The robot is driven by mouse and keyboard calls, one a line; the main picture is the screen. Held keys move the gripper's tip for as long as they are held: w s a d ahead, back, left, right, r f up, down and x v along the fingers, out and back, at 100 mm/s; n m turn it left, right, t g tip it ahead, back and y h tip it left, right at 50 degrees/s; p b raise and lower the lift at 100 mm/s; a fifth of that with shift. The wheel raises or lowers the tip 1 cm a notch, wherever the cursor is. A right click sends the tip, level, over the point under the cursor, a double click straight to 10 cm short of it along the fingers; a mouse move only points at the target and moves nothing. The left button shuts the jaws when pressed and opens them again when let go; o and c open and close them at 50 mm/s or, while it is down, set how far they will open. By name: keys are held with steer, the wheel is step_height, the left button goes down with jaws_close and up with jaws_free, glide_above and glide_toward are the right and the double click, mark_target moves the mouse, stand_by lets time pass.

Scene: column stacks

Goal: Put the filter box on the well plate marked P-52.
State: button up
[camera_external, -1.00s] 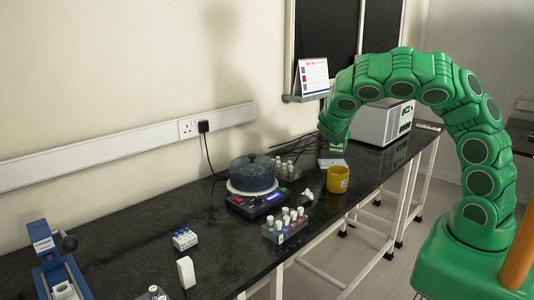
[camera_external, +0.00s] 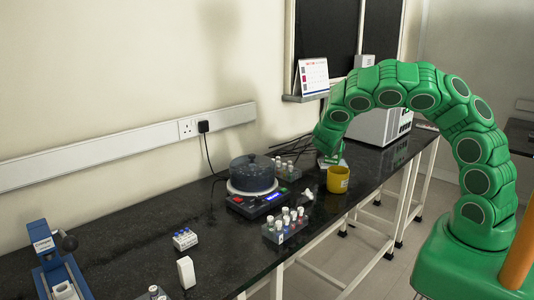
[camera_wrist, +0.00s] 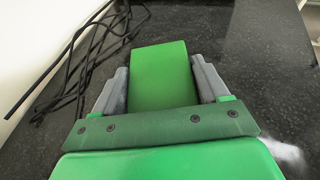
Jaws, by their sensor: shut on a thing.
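In the wrist view a plain green box (camera_wrist: 160,78), which I take to be the filter box, sits between the two grey fingers of my gripper (camera_wrist: 160,66). The fingers press on its left and right sides. In the external view my gripper (camera_external: 329,152) is low over the far part of the bench, behind the yellow cup. A pale flat plate (camera_external: 341,163) shows just under and beside it, partly hidden. I cannot read any mark on it, nor tell whether the box touches it.
A yellow cup (camera_external: 338,180) stands close in front of my gripper. A tube rack (camera_external: 286,172) and a round-topped device (camera_external: 252,178) are to the left. A white instrument (camera_external: 381,126) stands behind to the right. Black cables (camera_wrist: 82,60) lie left in the wrist view.

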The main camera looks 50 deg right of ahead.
steer(key=shift+f, duration=0.1)
steer(key=o, duration=1.1)
steer(key=v, duration=1.2)
